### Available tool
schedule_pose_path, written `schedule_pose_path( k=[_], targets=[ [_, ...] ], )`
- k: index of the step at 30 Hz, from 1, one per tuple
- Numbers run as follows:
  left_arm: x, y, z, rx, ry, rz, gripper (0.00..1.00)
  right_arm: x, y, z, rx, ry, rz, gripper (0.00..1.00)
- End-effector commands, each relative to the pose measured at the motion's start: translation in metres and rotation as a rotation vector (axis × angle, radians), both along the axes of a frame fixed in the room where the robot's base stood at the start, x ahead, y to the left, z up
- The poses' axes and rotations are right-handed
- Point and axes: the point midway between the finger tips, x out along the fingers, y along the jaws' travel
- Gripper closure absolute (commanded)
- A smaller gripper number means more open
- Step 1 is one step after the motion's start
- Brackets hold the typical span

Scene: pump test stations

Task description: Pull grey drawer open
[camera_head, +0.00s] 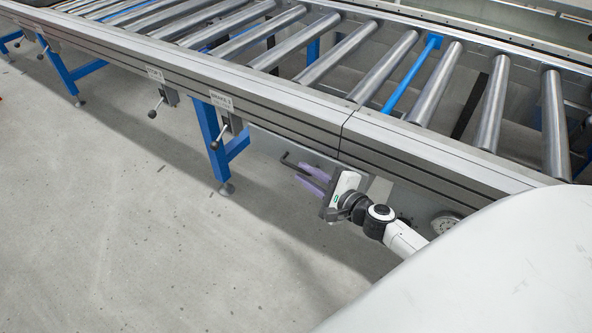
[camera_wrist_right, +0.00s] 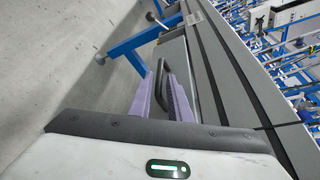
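The grey drawer's front shows in the right wrist view (camera_wrist_right: 178,62) as a plain grey panel under the conveyor side rail. Its dark bar handle (camera_wrist_right: 161,78) stands out from it. In the head view the handle (camera_head: 290,161) shows just beyond my right gripper's fingertips. My right gripper (camera_head: 304,177) has two purple fingers, held apart. In the right wrist view the handle lies between the fingers (camera_wrist_right: 160,82), with a gap visible beside it; I cannot tell whether either finger touches it. My left gripper is in neither view.
A roller conveyor (camera_head: 340,128) with a grey side rail runs across the head view. A blue leg (camera_head: 210,138) stands left of the gripper. Small levers (camera_head: 220,137) hang under the rail. The concrete floor (camera_head: 110,210) in front is clear.

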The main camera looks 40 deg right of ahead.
Motion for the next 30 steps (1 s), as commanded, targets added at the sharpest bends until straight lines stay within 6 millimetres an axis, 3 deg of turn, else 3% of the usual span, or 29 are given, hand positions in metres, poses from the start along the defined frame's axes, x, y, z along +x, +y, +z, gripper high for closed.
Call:
schedule_pose_path(
  k=[3, 9, 19, 23, 30],
  targets=[
    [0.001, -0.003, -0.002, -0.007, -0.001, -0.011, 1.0, 0.021, 0.001, -0.005, -0.002, -0.002, 0.0, 0.83],
    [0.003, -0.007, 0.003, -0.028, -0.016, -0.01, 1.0, 0.04, 0.004, -0.01, -0.001, 0.0, 0.002, 0.83],
    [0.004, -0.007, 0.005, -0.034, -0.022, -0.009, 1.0, 0.044, 0.004, -0.01, -0.001, 0.001, 0.001, 0.83],
    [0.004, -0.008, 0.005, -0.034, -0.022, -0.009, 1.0, 0.044, 0.004, -0.01, -0.001, 0.001, 0.001, 1.0],
    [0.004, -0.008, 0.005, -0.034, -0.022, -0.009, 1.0, 0.043, 0.004, -0.01, -0.001, 0.002, 0.001, 1.0]
  ],
)
